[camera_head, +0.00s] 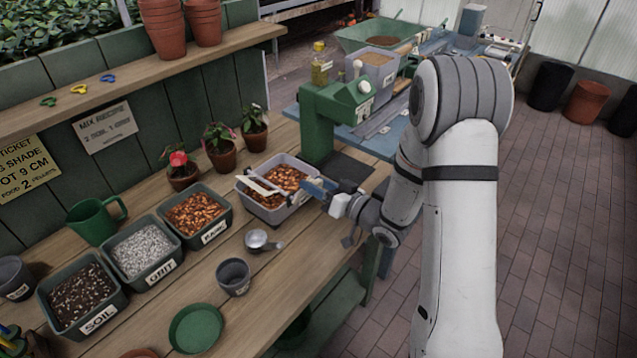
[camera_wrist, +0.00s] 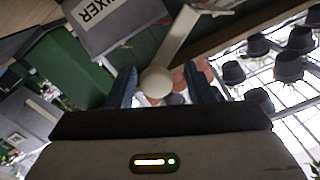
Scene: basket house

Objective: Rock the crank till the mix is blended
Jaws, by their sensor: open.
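The mixer is a grey tub (camera_head: 265,212) on the wooden bench, with orange-brown mix (camera_head: 288,178) inside. White bars lie across its top. In the wrist view its grey side (camera_wrist: 105,30) bears the label MIXER. The crank shows there as a white arm (camera_wrist: 178,38) ending in a round pale knob (camera_wrist: 156,82). My gripper (camera_head: 318,187) is at the tub's right side. In the wrist view its blue fingers (camera_wrist: 161,88) are open, one on each side of the knob, with gaps visible. The knob is hard to make out in the head view.
Bins of bark (camera_head: 197,213), grit (camera_head: 142,250) and soil (camera_head: 82,299) stand left of the tub. A metal scoop (camera_head: 260,241) and a dark pot (camera_head: 233,277) lie in front. A green machine (camera_head: 318,118) stands behind my gripper. Potted plants (camera_head: 221,152) line the back.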

